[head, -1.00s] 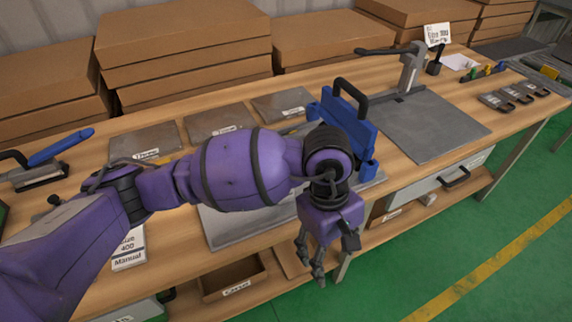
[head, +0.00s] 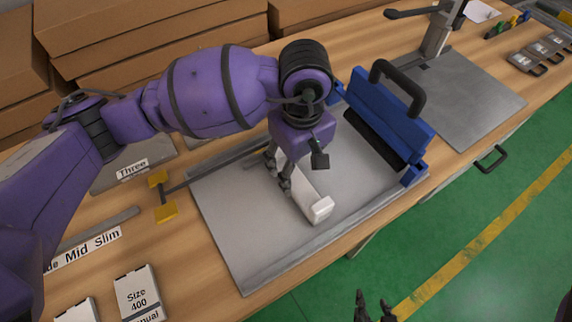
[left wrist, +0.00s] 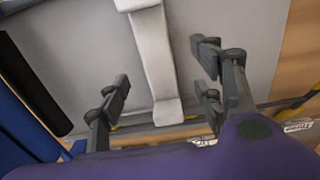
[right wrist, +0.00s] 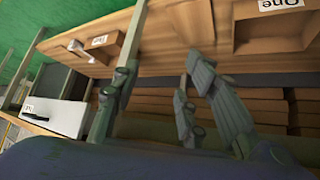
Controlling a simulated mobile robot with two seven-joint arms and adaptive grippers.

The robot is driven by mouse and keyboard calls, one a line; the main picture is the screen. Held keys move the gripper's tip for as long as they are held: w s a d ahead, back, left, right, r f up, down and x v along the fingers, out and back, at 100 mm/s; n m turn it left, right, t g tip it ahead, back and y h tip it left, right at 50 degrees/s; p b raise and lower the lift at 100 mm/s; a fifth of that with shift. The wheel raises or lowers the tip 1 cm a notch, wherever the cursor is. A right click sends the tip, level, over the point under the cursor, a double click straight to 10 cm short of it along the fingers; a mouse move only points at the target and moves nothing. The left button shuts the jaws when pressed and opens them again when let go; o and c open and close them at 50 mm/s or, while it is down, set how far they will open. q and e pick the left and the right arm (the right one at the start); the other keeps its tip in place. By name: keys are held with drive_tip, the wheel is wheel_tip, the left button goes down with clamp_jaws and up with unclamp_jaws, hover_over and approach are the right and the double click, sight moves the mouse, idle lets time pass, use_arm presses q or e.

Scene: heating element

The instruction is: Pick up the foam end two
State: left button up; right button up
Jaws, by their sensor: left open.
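A white foam piece with raised ends (head: 317,208) lies on the grey work plate (head: 240,245). I take it for the foam end two, though no label shows. My left gripper (head: 280,172) is over its far part and hides some of it. In the left wrist view the foam (left wrist: 155,50) runs between the spread fingers of the left gripper (left wrist: 163,76), with gaps on both sides. The left gripper is open and empty. My right gripper (head: 375,306) is off the table's front edge, above the green floor. Its fingers (right wrist: 157,80) are apart with nothing between them.
A blue press with a black handle (head: 390,115) stands at the plate's right. White boxes (head: 138,295) are at the front left. Cardboard stacks (head: 150,30) line the back.

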sight(298, 183)
use_arm(q)
drive_tip(key=shift+w+f, duration=0.1)
drive_tip(key=shift+f, duration=0.1)
drive_tip(key=f, duration=0.7)
drive_tip(key=shift+w+d+f+p, duration=0.1)
drive_tip(key=shift+w+p, duration=0.1)
drive_tip(key=shift+p, duration=0.15)
drive_tip(key=c, duration=1.2)
